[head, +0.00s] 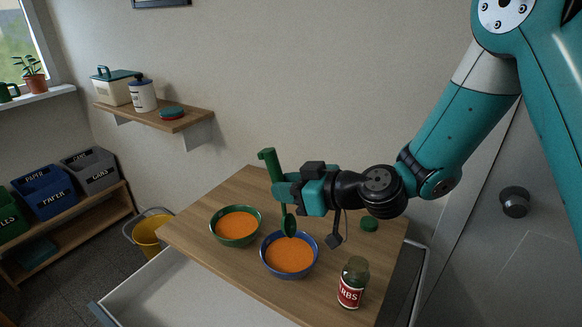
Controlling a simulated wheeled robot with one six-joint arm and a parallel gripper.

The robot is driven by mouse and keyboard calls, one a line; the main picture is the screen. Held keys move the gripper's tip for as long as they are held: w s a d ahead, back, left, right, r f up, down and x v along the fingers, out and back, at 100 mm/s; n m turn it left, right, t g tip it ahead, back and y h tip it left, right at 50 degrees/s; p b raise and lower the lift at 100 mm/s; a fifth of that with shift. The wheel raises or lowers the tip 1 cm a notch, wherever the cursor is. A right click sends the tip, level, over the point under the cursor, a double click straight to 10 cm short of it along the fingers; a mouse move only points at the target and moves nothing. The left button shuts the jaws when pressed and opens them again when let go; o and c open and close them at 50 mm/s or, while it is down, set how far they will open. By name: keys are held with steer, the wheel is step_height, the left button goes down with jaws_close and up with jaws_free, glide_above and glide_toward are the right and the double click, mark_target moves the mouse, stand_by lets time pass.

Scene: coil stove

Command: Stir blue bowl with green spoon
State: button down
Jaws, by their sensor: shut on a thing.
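A blue bowl (314,268) of orange soup-like contents stands on the wooden tabletop. My gripper (281,190) is shut on the handle of a green spoon (268,158) and holds it nearly upright. The spoon's dark green head (289,224) hangs at the far side of the blue bowl. I cannot tell whether its tip touches the orange contents. A green bowl (218,236), also with orange contents, stands to the left of the blue one.
An herb jar (353,283) with a red label stands right of the blue bowl. An open white drawer (185,290) juts out in front. A yellow bucket (147,236) stands left. A door (475,250) is at right.

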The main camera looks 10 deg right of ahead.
steer(key=shift+w+a+r+g+h+p, duration=0.4)
steer(key=shift+a+h+p, duration=0.2)
steer(key=shift+p, duration=2.7)
steer(key=shift+w+a+r+g+h+p, duration=0.2)
steer(key=shift+a+g+h+p, duration=0.35)
steer(key=shift+p, duration=2.7)
steer(key=w+a+f+g+h+p, duration=0.3)
steer(key=w+a+f+g+h, duration=0.1)
steer(key=h, duration=0.4)
step_height(320, 180, down, 3)
steer(key=shift+a+r+g, duration=0.1)
steer(key=shift+a+g, duration=0.4)
steer(key=shift+g, duration=0.45)
steer(key=shift+h, duration=0.25)
